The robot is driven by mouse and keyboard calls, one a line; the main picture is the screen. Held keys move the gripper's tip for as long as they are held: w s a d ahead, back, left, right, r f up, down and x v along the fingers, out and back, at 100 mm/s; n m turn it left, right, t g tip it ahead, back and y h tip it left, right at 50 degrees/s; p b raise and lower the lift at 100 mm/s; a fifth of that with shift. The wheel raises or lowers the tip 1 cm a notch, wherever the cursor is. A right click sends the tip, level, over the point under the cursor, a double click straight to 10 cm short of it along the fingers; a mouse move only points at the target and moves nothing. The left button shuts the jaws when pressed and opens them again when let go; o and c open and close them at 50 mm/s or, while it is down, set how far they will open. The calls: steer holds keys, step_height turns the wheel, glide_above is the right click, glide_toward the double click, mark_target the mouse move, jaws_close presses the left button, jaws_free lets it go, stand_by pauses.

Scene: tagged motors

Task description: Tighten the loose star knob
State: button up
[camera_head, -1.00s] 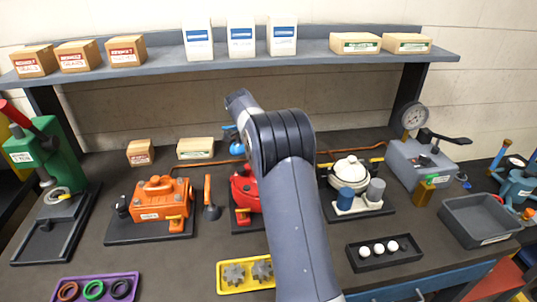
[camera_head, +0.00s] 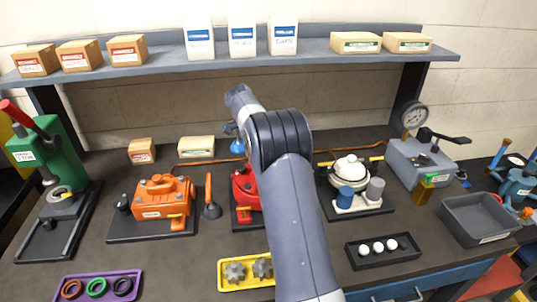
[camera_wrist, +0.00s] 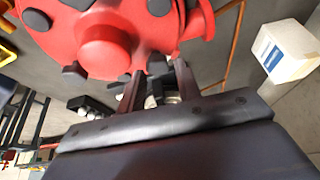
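The red motor (camera_wrist: 100,45) fills the upper left of the wrist view, with several dark knobs or lugs around its round face. In the head view the red motor (camera_head: 242,192) stands mid-bench, partly hidden by my arm. My gripper (camera_wrist: 160,68) has its two dark fingers apart at the lower edge of the red motor. Small dark parts (camera_wrist: 156,90) show between the fingers, with gaps on both sides. I cannot tell which part is the loose star knob, or whether the fingers touch anything. The gripper is hidden in the head view.
An orange motor (camera_head: 153,214) stands left of the red one, and a white motor (camera_head: 351,168) stands right. A yellow tray (camera_head: 225,287) with gears and a black tray (camera_head: 359,264) with white balls lie in front. A shelf (camera_head: 300,67) with boxes runs behind.

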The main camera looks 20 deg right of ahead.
steer(key=shift+f, duration=0.15)
steer(key=v, duration=1)
steer(key=shift+r, duration=0.4)
steer(key=shift+a, duration=0.15)
steer(key=x, duration=1.1)
steer(key=shift+f, duration=0.1)
steer(key=shift+a, duration=0.1)
